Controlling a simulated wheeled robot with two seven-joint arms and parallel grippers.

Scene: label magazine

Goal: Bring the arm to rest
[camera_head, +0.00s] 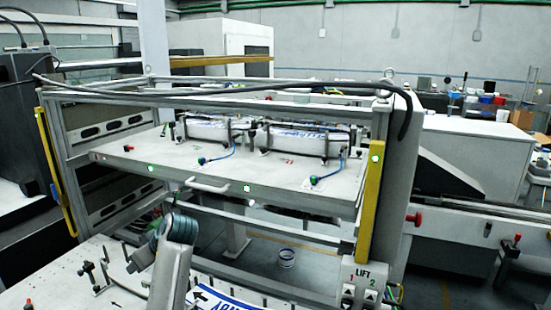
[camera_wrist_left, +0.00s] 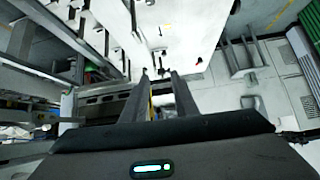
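My left gripper (camera_wrist_left: 160,77) shows in the left wrist view. Its two dark fingers stand apart with a visible gap, and nothing is between them. Beyond the fingertips are a white plate (camera_wrist_left: 190,25) with small dark fittings and part of a metal frame. In the head view, a grey arm link of mine rises at the bottom, left of the middle, over the lower bench; no gripper can be made out there. My right gripper is in neither view.
A framed machine holds a white shelf (camera_head: 120,157) with label stacks (camera_head: 205,130) in holders. Yellow strips (camera_head: 369,205) line its posts. A LIFT button box (camera_head: 358,285) is at lower right. A lower white bench (camera_head: 60,285) bears pegs and a printed label sheet (camera_head: 225,297).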

